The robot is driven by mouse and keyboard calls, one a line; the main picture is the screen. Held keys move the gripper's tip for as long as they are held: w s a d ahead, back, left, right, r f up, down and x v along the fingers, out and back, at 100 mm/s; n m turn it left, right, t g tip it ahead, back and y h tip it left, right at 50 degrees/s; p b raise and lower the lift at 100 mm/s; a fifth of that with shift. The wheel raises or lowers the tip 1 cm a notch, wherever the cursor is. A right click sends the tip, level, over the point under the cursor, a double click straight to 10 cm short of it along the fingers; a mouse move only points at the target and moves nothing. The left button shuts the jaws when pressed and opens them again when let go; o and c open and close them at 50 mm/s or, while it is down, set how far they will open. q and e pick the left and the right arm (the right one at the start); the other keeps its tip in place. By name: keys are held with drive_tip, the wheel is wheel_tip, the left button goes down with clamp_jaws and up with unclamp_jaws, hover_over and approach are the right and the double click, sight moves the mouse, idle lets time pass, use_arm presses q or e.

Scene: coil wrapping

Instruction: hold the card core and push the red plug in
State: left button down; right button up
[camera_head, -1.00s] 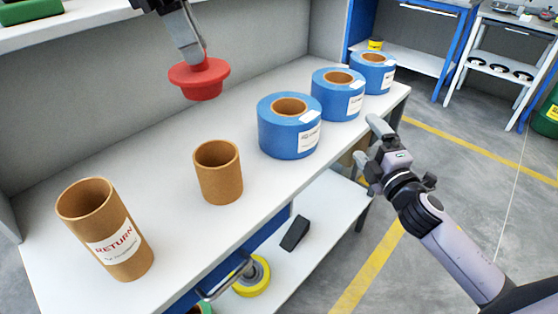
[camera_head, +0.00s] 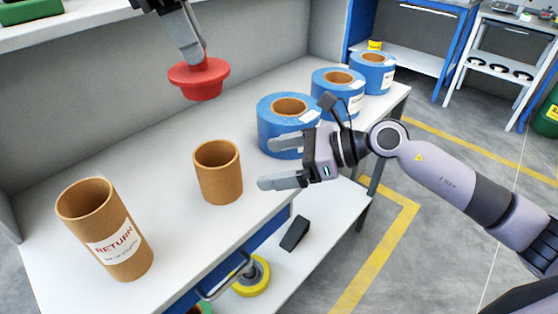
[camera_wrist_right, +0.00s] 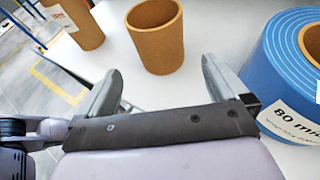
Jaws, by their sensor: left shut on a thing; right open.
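The short brown card core (camera_head: 218,172) stands upright and open-topped on the white bench. It also shows in the right wrist view (camera_wrist_right: 156,38), just beyond and between my right fingers. My left gripper (camera_head: 198,60) is shut on the red plug (camera_head: 199,79) and holds it in the air above the bench, behind the core. My right gripper (camera_head: 272,164) is open and empty, to the right of the core with its fingers pointing at it; it also shows in the right wrist view (camera_wrist_right: 158,85). It does not touch the core.
A taller brown tube marked RETURN (camera_head: 105,228) stands at the front left of the bench (camera_head: 160,160). Several blue coils stand in a row to the right; the nearest (camera_head: 264,112) is partly hidden by my right gripper. A black wedge (camera_head: 295,233) lies on the lower shelf.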

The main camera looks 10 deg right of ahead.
sight(223, 175)
drive_tip(key=shift+w+a+f, duration=0.1)
drive_tip(key=shift+a+f, duration=0.3)
drive_tip(key=shift+a, duration=0.05)
drive_tip(key=x, duration=1.1)
drive_tip(key=shift+f, duration=0.1)
drive_tip(key=shift+d, duration=0.1)
drive_tip(key=shift+c, duration=0.3)
drive_tip(key=c, duration=0.6)
use_arm(q)
wheel_tip(223, 175, down, 3)
drive_tip(key=n, duration=0.3)
drive_tip(key=shift+r+t, duration=0.1)
drive_tip(key=shift+t, duration=0.3)
drive_tip(key=shift+s+d+f+n+t, duration=0.15)
drive_tip(key=shift+f+n+t, duration=0.35)
drive_tip(key=shift+f+n, duration=0.9)
drive_tip(key=shift+r, duration=0.2)
